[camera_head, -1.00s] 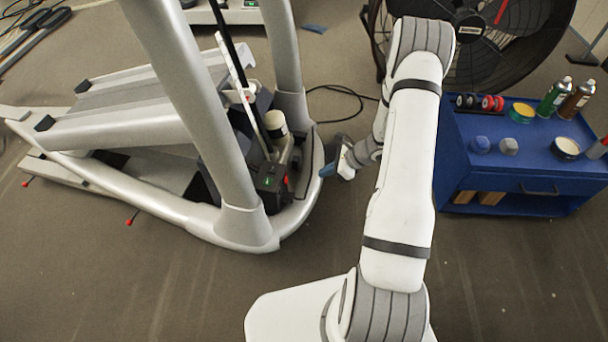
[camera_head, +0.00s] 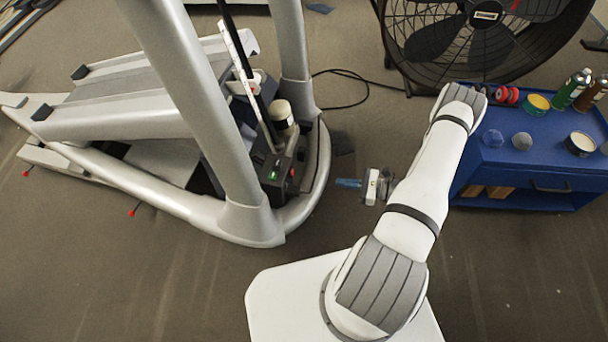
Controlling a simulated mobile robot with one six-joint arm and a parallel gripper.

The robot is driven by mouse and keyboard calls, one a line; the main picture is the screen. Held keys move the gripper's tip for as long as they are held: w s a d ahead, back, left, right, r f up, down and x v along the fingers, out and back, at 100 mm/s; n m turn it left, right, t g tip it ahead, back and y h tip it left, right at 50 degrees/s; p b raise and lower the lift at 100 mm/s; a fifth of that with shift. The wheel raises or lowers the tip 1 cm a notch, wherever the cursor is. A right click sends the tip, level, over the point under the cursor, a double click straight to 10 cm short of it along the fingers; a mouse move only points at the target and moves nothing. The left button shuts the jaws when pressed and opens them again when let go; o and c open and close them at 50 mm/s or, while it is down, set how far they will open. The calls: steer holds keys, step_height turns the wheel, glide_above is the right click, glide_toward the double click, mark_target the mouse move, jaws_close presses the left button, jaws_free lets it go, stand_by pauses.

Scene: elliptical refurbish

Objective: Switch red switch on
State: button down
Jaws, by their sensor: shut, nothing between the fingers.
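The red switch (camera_head: 292,172) is a small red spot on the right side of a black box (camera_head: 281,178) at the foot of the grey elliptical machine (camera_head: 250,222). A green-lit switch (camera_head: 273,175) sits on the same box, left of the red one. Whether the red switch is on or off is too small to tell. My gripper (camera_head: 346,183) has blue fingers that point left towards the box. It is shut and empty, to the right of the machine's base rim and apart from it in the picture.
A blue tool cart (camera_head: 530,180) with cans and jars stands at the right, close to my arm. A large black fan (camera_head: 480,35) is behind it. A black cable (camera_head: 352,78) lies on the floor. The floor in front of the machine is clear.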

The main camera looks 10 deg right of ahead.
steer(key=b, duration=0.4)
glide_toward(292, 172)
steer(key=w+a+f, duration=0.1)
steer(key=a+f, duration=0.1)
steer(key=a, duration=0.1)
steer(key=w+a+f, duration=0.1)
steer(key=shift+w+a, duration=0.3)
steer(key=shift+a, duration=0.05)
steer(key=shift+w+a, duration=0.25)
steer(key=shift+a, duration=0.15)
